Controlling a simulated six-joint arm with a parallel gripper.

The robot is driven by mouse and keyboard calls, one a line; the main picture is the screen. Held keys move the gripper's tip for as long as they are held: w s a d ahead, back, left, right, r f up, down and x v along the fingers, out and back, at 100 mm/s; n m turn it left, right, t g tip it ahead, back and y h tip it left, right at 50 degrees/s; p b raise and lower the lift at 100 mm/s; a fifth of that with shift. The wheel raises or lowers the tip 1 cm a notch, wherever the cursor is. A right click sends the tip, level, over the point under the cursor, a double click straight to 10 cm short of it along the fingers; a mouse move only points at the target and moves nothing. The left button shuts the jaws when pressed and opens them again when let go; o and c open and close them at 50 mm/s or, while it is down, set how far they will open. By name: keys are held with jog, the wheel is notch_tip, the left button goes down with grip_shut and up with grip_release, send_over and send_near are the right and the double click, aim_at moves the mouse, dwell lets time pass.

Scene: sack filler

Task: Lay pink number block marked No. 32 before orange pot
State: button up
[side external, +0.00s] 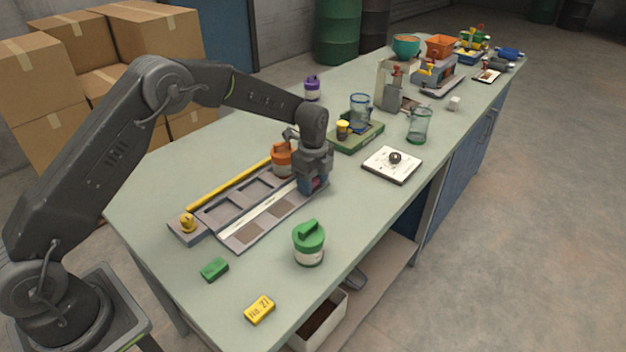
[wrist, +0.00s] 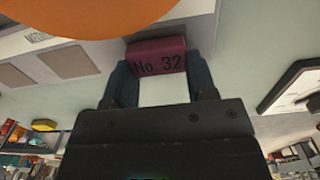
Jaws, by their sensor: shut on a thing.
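The pink number block (wrist: 157,57), marked No. 32, sits between the two fingers of my gripper (wrist: 160,75) in the wrist view. The fingers are shut on its sides. In the side external view my gripper (side external: 312,186) points down low over the table, close beside the orange pot (side external: 281,160), on its near right side. The block is mostly hidden by the fingers there, and I cannot tell if it touches the table. The orange pot stands upright at the far end of a grey tray. Its orange top (wrist: 75,15) fills the upper left of the wrist view.
The grey compartment tray (side external: 228,237) lies left of my gripper. A green pot (side external: 309,245), a yellow block (side external: 259,310) and a green block (side external: 215,269) are nearer the front. A white pad (side external: 378,169) lies to the right. Bare table separates it from my gripper.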

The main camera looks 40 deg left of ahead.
jog(key=shift+s+f, duration=0.1)
jog(key=shift+f, duration=0.25)
jog(key=o, duration=1)
jog(key=shift+o, duration=0.3)
jog(key=shift+o, duration=1.3)
jog(key=shift+r, duration=4.15)
jog(key=shift+r, duration=0.1)
